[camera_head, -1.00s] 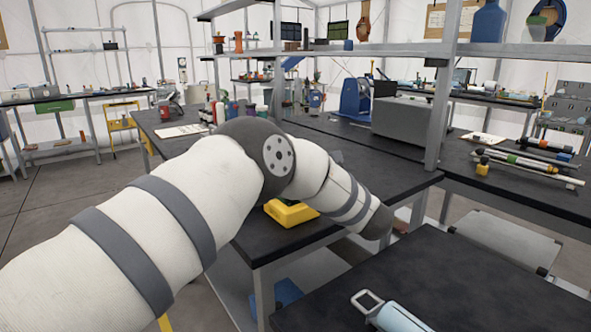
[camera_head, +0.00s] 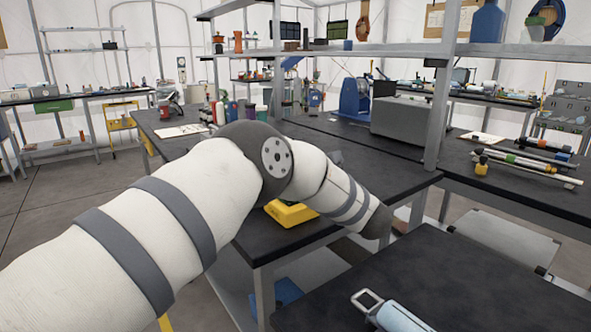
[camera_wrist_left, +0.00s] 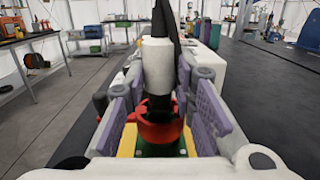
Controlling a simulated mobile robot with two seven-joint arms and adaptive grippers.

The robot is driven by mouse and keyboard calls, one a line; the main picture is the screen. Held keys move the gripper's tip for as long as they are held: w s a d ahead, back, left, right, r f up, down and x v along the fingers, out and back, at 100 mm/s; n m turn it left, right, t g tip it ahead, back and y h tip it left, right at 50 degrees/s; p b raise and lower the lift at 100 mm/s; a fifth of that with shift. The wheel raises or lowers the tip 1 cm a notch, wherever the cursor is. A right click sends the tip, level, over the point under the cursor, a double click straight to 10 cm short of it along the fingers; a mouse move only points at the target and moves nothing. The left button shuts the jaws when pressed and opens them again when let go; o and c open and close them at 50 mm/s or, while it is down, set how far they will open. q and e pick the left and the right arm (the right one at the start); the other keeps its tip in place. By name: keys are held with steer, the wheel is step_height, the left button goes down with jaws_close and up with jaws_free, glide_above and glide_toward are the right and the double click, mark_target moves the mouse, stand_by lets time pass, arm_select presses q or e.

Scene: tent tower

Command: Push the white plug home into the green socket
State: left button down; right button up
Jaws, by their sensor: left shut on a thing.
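In the left wrist view, my left gripper (camera_wrist_left: 162,95) has its purple pads on both sides of an upright white plug (camera_wrist_left: 156,62) and is closed on it. A black lead rises from the plug's top and a dark section shows below it. Under that sits a red collar (camera_wrist_left: 155,125), above a green socket part (camera_wrist_left: 165,150) on a yellow base (camera_wrist_left: 125,146). The collar and pads hide how far the plug sits in the socket. In the head view the yellow base (camera_head: 291,213) shows partly behind my left arm; the gripper is hidden there. My right gripper is not in view.
The base stands on a black-topped bench (camera_head: 350,170). A shelf post (camera_head: 440,120) rises behind it, and a grey box (camera_head: 411,118) stands further back. A nearer black table (camera_head: 440,280) holds a pale blue cylinder with a handle (camera_head: 395,316).

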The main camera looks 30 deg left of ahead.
arm_select(q)
steer(key=shift+f, duration=0.15)
steer(key=shift+f, duration=0.35)
steer(key=shift+f, duration=0.4)
steer(key=c, duration=1.3)
jaws_free()
steer(key=shift+f, duration=0.15)
steer(key=shift+d, duration=0.1)
steer(key=v, duration=1.1)
steer(key=shift+s+d, duration=0.25)
steer(key=shift+d, duration=0.05)
